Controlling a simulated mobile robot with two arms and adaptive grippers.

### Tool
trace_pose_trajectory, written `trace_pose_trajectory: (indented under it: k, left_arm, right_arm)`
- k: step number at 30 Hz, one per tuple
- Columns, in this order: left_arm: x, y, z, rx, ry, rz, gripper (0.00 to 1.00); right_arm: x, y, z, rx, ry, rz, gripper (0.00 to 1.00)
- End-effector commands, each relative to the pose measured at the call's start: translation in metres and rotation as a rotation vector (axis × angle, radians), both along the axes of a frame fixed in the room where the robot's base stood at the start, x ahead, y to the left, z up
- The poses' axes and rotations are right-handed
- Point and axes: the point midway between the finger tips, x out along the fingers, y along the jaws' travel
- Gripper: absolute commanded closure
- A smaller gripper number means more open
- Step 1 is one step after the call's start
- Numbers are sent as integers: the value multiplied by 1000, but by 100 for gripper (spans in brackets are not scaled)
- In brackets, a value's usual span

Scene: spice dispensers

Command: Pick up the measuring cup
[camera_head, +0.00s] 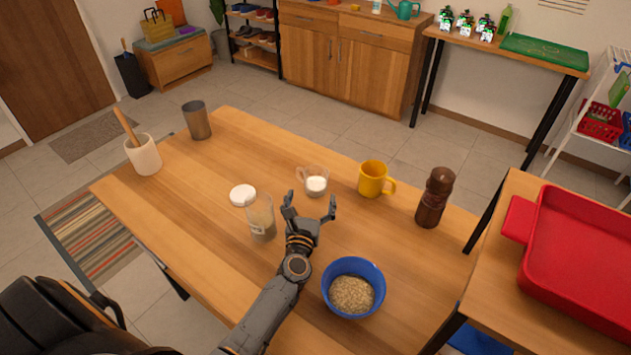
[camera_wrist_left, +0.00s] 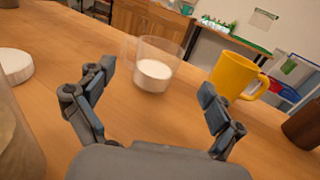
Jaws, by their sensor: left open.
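The measuring cup (camera_head: 315,181) is small and clear, with white contents at its bottom. It stands upright on the wooden table, its handle to the left. It also shows in the left wrist view (camera_wrist_left: 154,68), ahead of the fingers and between them. My left gripper (camera_head: 309,201) is open and empty, low over the table just in front of the cup. Its two fingers show in the wrist view (camera_wrist_left: 150,98), spread wider than the cup and apart from it. My right gripper is not in view.
A yellow mug (camera_head: 372,180) stands right of the cup, with a brown grinder (camera_head: 434,198) beyond it. A glass jar (camera_head: 261,217) and white lid (camera_head: 242,194) are left of the gripper. A blue bowl of grains (camera_head: 353,288) is near my forearm.

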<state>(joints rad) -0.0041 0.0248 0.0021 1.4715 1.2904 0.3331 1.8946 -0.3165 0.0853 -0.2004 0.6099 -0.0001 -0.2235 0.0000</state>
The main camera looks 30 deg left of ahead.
Motion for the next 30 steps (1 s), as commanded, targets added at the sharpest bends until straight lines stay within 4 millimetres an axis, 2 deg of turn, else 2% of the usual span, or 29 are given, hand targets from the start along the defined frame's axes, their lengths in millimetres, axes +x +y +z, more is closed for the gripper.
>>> trace_pose_trajectory:
  k: [3,7,16,26,30]
  left_arm:
    - [9,3,0,2,1,0,7]
    - [17,6,-1,3,1,-1,7]
    - [53,18,-5,4,0,-1,7]
    - [59,20,-6,3,1,0,7]
    - [59,20,-6,3,1,0,36]
  right_arm:
    - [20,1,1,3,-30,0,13]
    - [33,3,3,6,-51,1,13]
    - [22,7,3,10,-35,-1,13]
    - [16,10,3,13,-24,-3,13]
    - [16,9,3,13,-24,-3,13]
